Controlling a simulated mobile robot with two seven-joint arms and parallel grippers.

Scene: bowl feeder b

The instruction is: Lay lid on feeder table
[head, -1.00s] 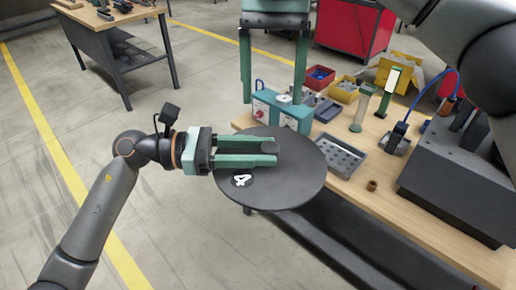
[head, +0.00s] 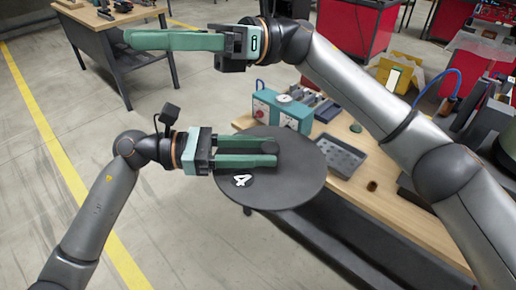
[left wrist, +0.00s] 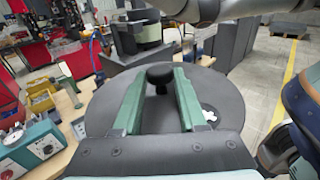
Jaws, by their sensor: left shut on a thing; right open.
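The lid (head: 290,190) is a dark round disc with a white number 4 and a short dark knob; it also shows in the left wrist view (left wrist: 228,98). My left gripper (head: 275,153) is shut on the lid's knob, which stands between its green fingers in the left wrist view. The lid looks roughly level and overlaps the near left edge of the wooden table (head: 352,197); I cannot tell how high it is above the edge. My right gripper (head: 128,40) is open and empty, pointing left at upper left, apart from the lid.
A teal control box (head: 282,113) with a gauge stands just behind the lid. A grey tray with holes (head: 340,157) and a small brown ring (head: 372,186) lie to its right. My right arm crosses over the table. Another bench (head: 118,48) stands at upper left.

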